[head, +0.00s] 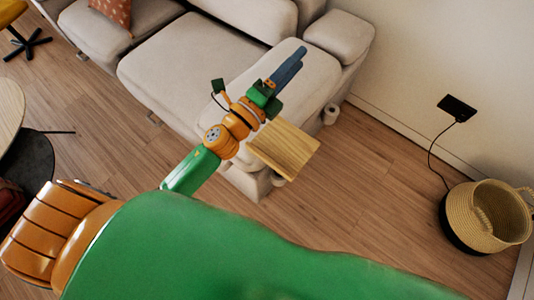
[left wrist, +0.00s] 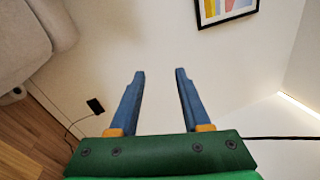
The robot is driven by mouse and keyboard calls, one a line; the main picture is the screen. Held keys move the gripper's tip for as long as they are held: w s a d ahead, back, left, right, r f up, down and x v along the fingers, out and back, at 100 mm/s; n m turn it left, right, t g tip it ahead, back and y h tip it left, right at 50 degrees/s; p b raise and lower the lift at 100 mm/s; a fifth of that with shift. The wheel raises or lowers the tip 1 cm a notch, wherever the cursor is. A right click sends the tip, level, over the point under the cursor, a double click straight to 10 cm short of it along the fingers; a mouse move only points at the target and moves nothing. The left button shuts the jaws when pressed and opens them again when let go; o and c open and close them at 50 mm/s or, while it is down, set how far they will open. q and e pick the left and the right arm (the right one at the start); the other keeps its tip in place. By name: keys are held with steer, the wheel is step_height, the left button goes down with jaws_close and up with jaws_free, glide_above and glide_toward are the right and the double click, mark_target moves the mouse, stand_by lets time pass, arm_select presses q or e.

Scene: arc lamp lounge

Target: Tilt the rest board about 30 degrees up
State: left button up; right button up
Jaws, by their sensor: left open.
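The rest board (head: 284,149) is a light wooden panel at the near end of the beige sofa (head: 190,65) in the head view. It looks roughly level, though its exact angle is hard to tell. My left gripper (head: 298,60) is beyond the board in the picture, over the sofa's end section, with its blue fingers pointing away from the board. In the left wrist view the gripper (left wrist: 160,72) is open and empty, facing the wall, and the board does not show. My right gripper is not in view.
A woven basket (head: 487,217) stands at the right by the wall, below a dark wall plate (head: 457,108) with a cord. A small cup-like fitting (head: 331,113) is beside the sofa end. A round table (head: 8,110) is at far left. Wooden floor right of the board is clear.

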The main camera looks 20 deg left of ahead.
arm_select(q)
steer(key=s+d+f+m+g+h, duration=0.15)
steer(key=d+m+g+h, duration=0.35)
steer(key=m, duration=0.5)
steer(key=s+d+m+g+h, duration=0.35)
steer(key=d+m+g, duration=0.2)
steer(key=m, duration=0.45)
steer(key=m+g+y, duration=0.9)
steer(key=m+y, duration=0.3)
steer(key=m, duration=0.1)
glide_toward(268, 159)
steer(key=shift+x, duration=1.15)
steer(key=x, duration=0.6)
steer(key=shift+d+f, duration=0.1)
steer(key=shift+f, duration=0.15)
jaws_close()
